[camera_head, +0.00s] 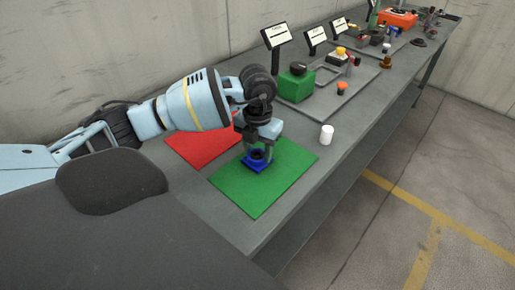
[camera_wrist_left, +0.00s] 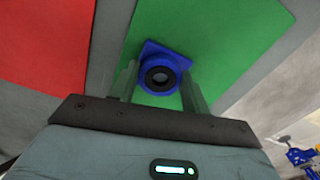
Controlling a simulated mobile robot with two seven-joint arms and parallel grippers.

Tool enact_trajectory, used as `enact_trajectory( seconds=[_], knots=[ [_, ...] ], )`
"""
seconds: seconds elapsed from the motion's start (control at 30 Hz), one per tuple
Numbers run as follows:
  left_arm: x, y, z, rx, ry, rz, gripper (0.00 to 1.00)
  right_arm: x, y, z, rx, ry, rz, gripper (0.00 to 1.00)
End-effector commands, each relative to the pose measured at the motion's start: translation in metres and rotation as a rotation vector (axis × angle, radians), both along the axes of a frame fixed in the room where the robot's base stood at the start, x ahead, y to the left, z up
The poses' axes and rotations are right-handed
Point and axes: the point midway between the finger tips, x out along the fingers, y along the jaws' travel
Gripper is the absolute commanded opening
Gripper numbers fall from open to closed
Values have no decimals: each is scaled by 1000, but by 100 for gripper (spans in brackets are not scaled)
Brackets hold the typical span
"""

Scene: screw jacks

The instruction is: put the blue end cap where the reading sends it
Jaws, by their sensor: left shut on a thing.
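The blue end cap (camera_head: 256,160) has a square base and a dark round opening. It is at the green mat (camera_head: 287,179), over its upper left part in the head view. My left gripper (camera_head: 258,152) is shut on it from above. In the left wrist view the blue end cap (camera_wrist_left: 160,73) sits between the two fingers (camera_wrist_left: 160,85), with green mat around it. I cannot tell whether the cap touches the mat. A red mat (camera_head: 196,148) lies to the left of the green one. My right gripper is not in view.
A white cylinder (camera_head: 326,136) stands right of the green mat. Behind it are a green block (camera_head: 296,85), a grey tray (camera_head: 350,100) with an orange-topped part (camera_head: 342,88), and small display signs (camera_head: 276,36). More parts stand farther along the grey bench.

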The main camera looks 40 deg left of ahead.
Motion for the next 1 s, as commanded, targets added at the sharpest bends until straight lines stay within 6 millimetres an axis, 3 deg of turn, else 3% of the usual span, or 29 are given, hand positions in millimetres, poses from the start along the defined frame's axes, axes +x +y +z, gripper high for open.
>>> enact_trajectory(
  seconds=[0.07,0.1,0.27,0.67,1.0],
  knots=[
    [0,0,-2,0,0,0,14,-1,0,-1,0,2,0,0],
    [0,0,-3,0,1,0,48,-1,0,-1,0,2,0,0],
    [0,0,-3,0,0,0,68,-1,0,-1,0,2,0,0],
    [0,0,5,0,-2,0,68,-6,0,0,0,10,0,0],
    [1,0,68,0,-6,0,68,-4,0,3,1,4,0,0]
  ],
)
